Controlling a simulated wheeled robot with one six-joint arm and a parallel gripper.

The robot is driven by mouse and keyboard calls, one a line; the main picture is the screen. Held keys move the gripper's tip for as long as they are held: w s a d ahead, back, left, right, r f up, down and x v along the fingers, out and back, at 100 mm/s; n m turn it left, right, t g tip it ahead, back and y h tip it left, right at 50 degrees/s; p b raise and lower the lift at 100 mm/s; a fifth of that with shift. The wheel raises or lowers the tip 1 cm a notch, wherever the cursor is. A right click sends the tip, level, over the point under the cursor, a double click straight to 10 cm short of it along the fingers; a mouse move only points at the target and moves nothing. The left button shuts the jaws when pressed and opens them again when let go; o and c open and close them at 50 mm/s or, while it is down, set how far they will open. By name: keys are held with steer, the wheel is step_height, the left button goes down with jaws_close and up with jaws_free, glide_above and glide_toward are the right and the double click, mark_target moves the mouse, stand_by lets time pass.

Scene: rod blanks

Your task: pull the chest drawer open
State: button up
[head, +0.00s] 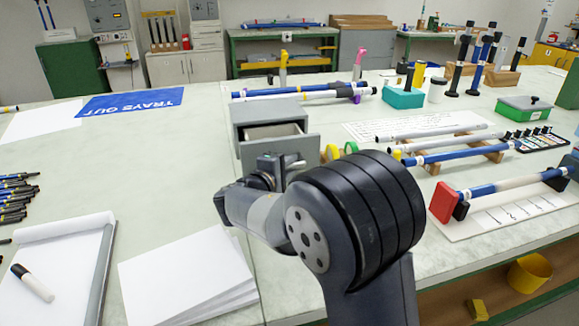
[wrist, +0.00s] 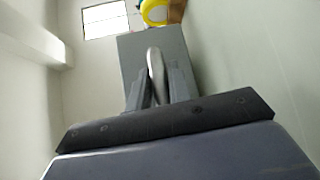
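The grey chest (head: 268,111) stands on the bench in the middle of the head view. Its drawer (head: 283,149) is partly out toward me, and the pale inside shows behind its front. My gripper (wrist: 157,80) is at the drawer front, with a finger on each side of the upright silver handle (wrist: 155,62), and looks shut on it. In the head view my wrist and arm hide the handle and most of the fingers. The grey drawer front (wrist: 182,50) fills the middle of the wrist view.
Yellow and green tape rolls (head: 332,152) stand right of the drawer. Racks with blue and grey rods (head: 440,156) lie farther right. A stack of white paper (head: 187,275) and a notepad (head: 65,262) lie at the front left.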

steer(key=o, duration=0.4)
steer(key=p+v, duration=0.1)
steer(key=v, duration=0.9)
steer(key=shift+s+a, duration=0.25)
steer(key=shift+s, duration=0.1)
steer(key=b+x, duration=0.1)
steer(key=x, duration=1)
steer(key=shift+w+d, duration=0.1)
steer(key=shift+w+a+p, duration=0.25)
steer(key=shift+w+p, duration=0.05)
steer(key=shift+w, duration=0.1)
steer(key=shift+r, duration=0.1)
